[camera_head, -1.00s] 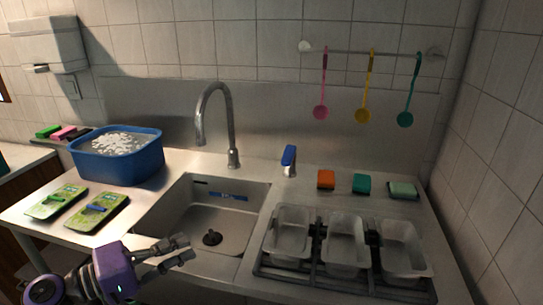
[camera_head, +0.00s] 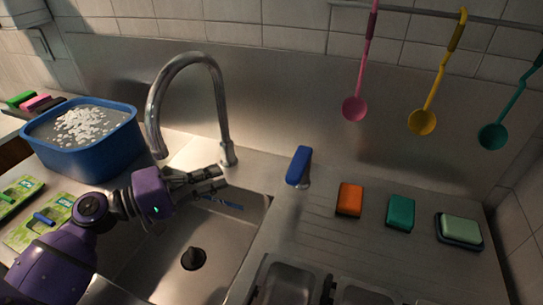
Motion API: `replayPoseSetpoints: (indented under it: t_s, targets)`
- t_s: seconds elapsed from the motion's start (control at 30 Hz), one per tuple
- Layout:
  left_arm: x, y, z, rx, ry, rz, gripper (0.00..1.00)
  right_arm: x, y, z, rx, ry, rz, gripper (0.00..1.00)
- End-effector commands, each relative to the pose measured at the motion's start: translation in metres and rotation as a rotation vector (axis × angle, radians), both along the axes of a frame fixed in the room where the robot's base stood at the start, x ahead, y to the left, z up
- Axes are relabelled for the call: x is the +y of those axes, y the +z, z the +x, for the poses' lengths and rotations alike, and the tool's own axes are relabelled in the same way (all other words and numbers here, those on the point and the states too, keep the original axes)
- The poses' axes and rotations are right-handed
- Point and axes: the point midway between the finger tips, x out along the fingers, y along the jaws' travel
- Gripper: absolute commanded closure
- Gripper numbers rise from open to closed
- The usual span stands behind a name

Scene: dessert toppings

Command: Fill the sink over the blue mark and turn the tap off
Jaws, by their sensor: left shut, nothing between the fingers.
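The steel sink (camera_head: 157,262) is in the lower left middle, with a dark plug or drain piece (camera_head: 194,258) on its floor. No water shows in it. The blue mark (camera_head: 222,202) is on the sink's back wall, partly hidden by my left gripper. The curved steel tap (camera_head: 222,120) stands behind the sink, and no stream shows at its spout. A blue-topped handle (camera_head: 299,165) stands on the counter right of the tap. My left gripper (camera_head: 222,180) is shut and empty over the back of the sink, in front of the tap's base. My right gripper is not in view.
A blue tub (camera_head: 97,160) with white bits in liquid stands at the left. Orange (camera_head: 350,199), teal (camera_head: 400,212) and pale green (camera_head: 460,229) blocks lie on the right counter. Ladles, one yellow (camera_head: 422,122), hang above.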

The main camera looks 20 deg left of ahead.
Motion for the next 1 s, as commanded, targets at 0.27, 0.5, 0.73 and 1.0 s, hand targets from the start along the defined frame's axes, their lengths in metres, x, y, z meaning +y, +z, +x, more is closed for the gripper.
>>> replayPoseSetpoints:
  t_s: [0.27,0.5,0.73,1.0]
  targets:
    - [-0.034,0.005,0.036,-0.006,-0.003,-0.001,1.0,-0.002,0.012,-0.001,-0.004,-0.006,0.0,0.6]
    - [-0.069,0.004,0.072,-0.008,-0.001,0.001,1.0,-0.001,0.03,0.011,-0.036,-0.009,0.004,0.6]
    - [-0.099,0.002,0.07,-0.006,0.0,0.0,1.0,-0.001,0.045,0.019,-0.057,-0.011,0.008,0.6]
    - [-0.106,-0.003,0.07,-0.001,0.0,0.001,1.0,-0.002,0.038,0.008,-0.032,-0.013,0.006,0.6]
